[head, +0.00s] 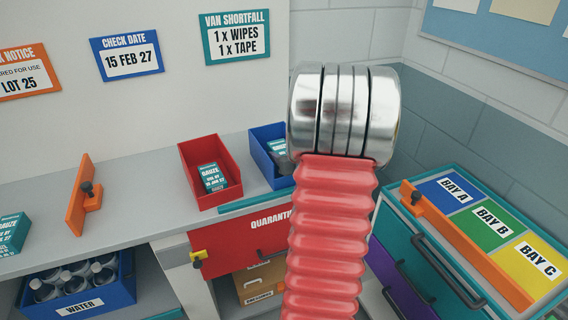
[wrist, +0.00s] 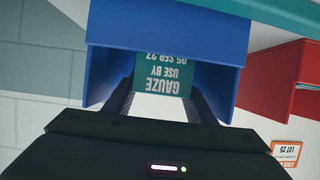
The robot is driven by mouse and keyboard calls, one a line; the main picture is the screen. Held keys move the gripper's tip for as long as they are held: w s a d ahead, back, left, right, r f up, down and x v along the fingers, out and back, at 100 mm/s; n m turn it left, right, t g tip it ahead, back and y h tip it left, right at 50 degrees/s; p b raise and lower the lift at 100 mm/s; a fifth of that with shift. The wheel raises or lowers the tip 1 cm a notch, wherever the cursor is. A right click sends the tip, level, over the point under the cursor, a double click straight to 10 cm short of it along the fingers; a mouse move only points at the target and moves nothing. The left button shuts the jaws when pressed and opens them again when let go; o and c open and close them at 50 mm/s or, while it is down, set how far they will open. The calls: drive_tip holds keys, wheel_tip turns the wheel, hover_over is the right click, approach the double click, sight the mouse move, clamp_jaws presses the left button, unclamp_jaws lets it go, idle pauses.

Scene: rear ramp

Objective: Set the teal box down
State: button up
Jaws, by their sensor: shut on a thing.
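The teal box (wrist: 160,72) is in the wrist view, upside down in the picture, with a label reading "GAUZE USE BY 05 SEP 27". My gripper (wrist: 160,98) is shut on it, one dark finger at each side. The box is at the opening of the blue bin (wrist: 105,60), between its side walls. In the head view part of a teal box (head: 277,148) shows inside the blue bin (head: 262,134); my arm hides the rest and my gripper. I cannot tell whether the box touches the bin floor.
A red bin (head: 190,155) with another gauze box (head: 212,178) stands left of the blue bin on the grey counter (head: 135,182). A further teal box (head: 12,235) and an orange bracket (head: 80,198) are further left. A drawer cabinet (head: 400,235) stands at right.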

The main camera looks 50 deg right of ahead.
drive_tip(key=shift+f, duration=1.7)
drive_tip(key=o, duration=1.1)
drive_tip(key=shift+f, duration=0.15)
drive_tip(key=shift+s, duration=0.1)
drive_tip(key=v, duration=1.2)
